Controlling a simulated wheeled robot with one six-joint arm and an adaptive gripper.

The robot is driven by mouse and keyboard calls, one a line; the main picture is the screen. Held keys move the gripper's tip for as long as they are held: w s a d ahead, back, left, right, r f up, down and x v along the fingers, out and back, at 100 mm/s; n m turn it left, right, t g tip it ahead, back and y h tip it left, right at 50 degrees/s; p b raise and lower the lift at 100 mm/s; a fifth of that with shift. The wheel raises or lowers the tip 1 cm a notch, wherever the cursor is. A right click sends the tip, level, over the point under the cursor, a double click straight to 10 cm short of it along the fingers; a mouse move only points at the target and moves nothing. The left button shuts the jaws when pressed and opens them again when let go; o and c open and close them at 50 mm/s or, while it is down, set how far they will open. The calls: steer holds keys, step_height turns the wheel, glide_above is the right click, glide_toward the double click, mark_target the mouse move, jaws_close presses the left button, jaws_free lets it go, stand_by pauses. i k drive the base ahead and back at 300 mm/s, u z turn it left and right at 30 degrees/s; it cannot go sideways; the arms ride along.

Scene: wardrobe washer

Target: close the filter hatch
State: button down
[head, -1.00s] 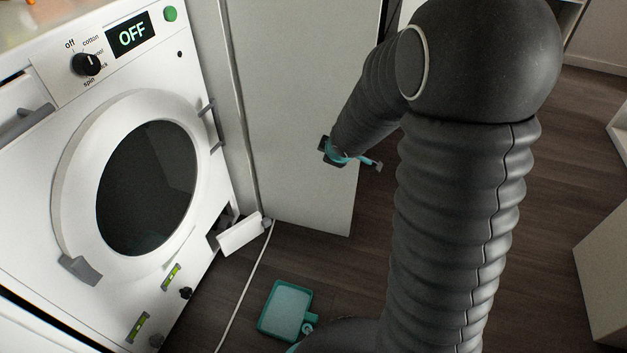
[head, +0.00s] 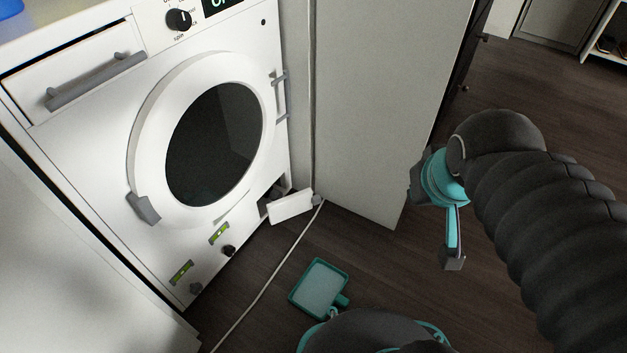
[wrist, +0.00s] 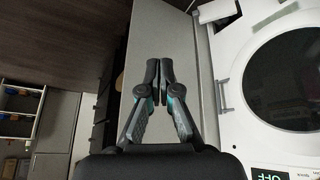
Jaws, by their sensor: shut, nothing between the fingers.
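The filter hatch (head: 291,207) is a small white flap at the washer's lower right corner. It stands open, swung outward, with a dark opening (head: 273,193) beside it. It also shows at the top of the wrist view (wrist: 216,10). My gripper (wrist: 159,72) is shut and empty, its fingertips together in the wrist view. In the head view the end of my arm is right of the grey panel, well apart from the hatch; its fingertips are not clear there.
The washer (head: 100,150) has a closed round door (head: 215,145). A tall grey panel (head: 370,100) stands right of the hatch. A white cord (head: 262,290) and a teal tray (head: 320,288) lie on the floor before it. Open dark floor (head: 520,90) lies to the right.

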mark_target(283, 209)
steer(key=u, duration=1.05)
steer(key=k, duration=1.05)
steer(key=z, duration=0.95)
steer(key=i, duration=0.5)
steer(key=u, duration=0.1)
